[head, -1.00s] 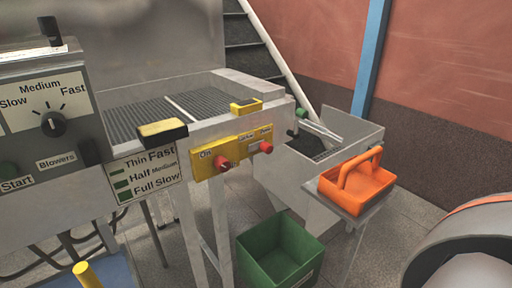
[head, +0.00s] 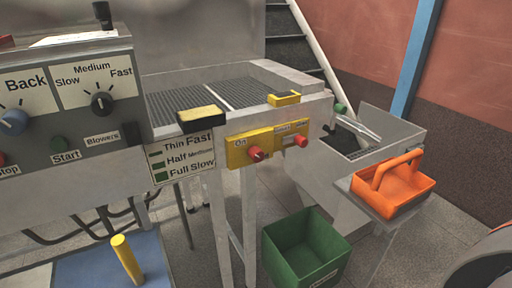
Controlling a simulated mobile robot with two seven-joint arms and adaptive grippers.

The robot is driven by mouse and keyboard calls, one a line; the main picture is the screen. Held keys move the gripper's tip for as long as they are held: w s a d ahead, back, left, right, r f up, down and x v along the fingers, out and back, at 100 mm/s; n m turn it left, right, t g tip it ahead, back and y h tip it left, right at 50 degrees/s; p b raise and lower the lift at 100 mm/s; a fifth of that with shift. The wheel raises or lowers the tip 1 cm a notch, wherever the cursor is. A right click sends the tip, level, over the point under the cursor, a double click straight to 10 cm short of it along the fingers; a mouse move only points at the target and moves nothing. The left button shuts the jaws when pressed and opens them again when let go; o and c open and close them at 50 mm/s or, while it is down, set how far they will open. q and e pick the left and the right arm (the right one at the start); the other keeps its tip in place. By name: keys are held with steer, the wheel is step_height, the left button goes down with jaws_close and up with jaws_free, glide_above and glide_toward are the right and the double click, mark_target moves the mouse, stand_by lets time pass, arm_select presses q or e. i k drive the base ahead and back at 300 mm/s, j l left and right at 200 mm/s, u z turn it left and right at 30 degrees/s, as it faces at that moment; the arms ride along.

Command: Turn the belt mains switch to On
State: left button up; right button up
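The belt mains switch is on a yellow panel (head: 268,144) on the front side of the conveyor (head: 185,110). The panel carries a red knob (head: 256,154) under the word "On" at its left and a second red knob (head: 301,140) at its right. The smaller lettering between them is too small to read. Which way the left knob is turned is hard to tell. Neither of my grippers shows in the head view, and nothing touches the panel.
A grey control box (head: 66,105) with dials stands at left. A green bin (head: 305,248) sits on the floor below the panel. An orange basket (head: 393,184) rests at right. A yellow post (head: 127,259) rises at lower left. Floor shows between the bin and post.

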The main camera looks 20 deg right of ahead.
mark_target(257, 155)
steer(key=k+l+z, duration=0.15)
steer(key=l, duration=0.45)
steer(key=k+l+z, duration=0.1)
steer(key=l, duration=0.5)
steer(key=l+z, duration=0.15)
steer(key=l, duration=0.5)
steer(key=k, duration=0.05)
